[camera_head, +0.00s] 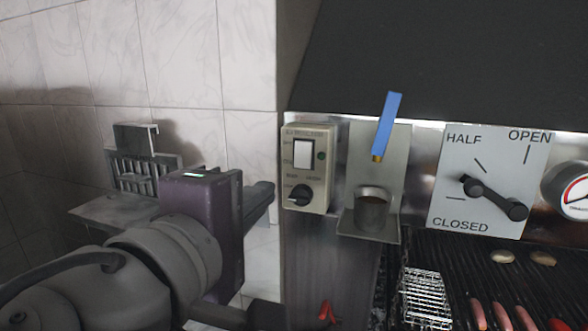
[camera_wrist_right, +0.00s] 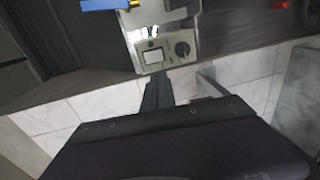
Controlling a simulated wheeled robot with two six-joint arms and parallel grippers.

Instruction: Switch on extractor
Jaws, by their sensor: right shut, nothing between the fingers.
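The extractor control box (camera_head: 317,197) is a beige panel on the steel post left of the grill, under the dark hood. It has a white rocker switch (camera_head: 303,154), a small green lamp (camera_head: 321,155) and a black knob (camera_head: 300,195). Its small labels are hard to read, and I cannot tell the rocker's position. My right gripper (camera_head: 268,191) is shut and empty, just left of the box near knob height. In the right wrist view, the shut fingers (camera_wrist_right: 159,88) point towards the box (camera_wrist_right: 152,67), with the rocker (camera_wrist_right: 153,56) and knob (camera_wrist_right: 182,49) visible. My left gripper is not identifiable.
A HALF/OPEN/CLOSED lever plate (camera_head: 450,200) is farther right. The grill (camera_head: 450,250) holds sausages and a wire basket (camera_head: 425,297). A metal rack (camera_head: 150,180) is at left.

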